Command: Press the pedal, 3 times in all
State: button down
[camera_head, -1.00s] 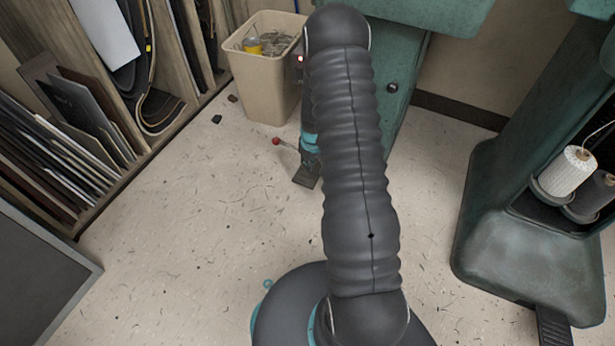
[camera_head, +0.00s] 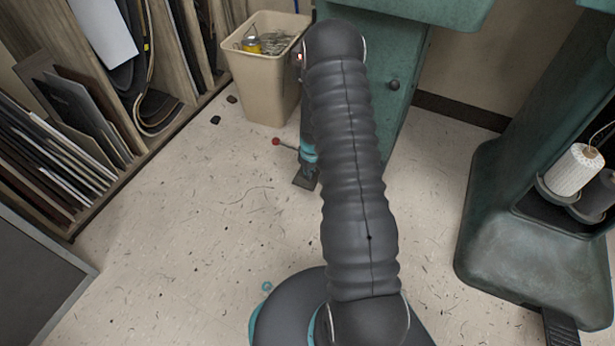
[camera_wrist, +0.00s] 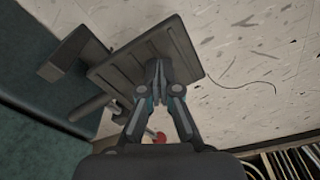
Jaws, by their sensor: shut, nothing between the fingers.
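The pedal is a dark grey, grooved plate (camera_wrist: 135,55) in the wrist view, close to a teal machine base. In the head view only a dark end of the pedal (camera_head: 304,181) shows on the floor below my gripper. My gripper (camera_wrist: 162,88) is shut and empty, its fingertips over the pedal plate's near part. I cannot tell for sure whether they touch it. In the head view my gripper (camera_head: 308,156) is mostly hidden behind my arm.
A red ball on a thin rod (camera_head: 276,141) sticks out beside my gripper. A beige bin (camera_head: 265,90) stands behind it. Racks of sheets (camera_head: 70,120) line the left. A second machine (camera_head: 520,250) with thread spools and a black pedal (camera_head: 560,328) stands right. Floor between is clear.

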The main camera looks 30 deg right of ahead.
aim_at(314, 184)
jog(key=shift+s+f, duration=0.1)
jog(key=shift+f, duration=1.4)
jog(key=shift+s+d+r, duration=0.15)
jog(key=shift+s+r, duration=0.15)
jog(key=shift+s, duration=0.45)
jog(key=shift+s+d+r, duration=0.1)
jog(key=shift+s+r, duration=0.15)
jog(key=shift+s, duration=0.5)
notch_tip(314, 184, up, 12)
jog(key=s, duration=0.1)
jog(key=shift+d, duration=0.15)
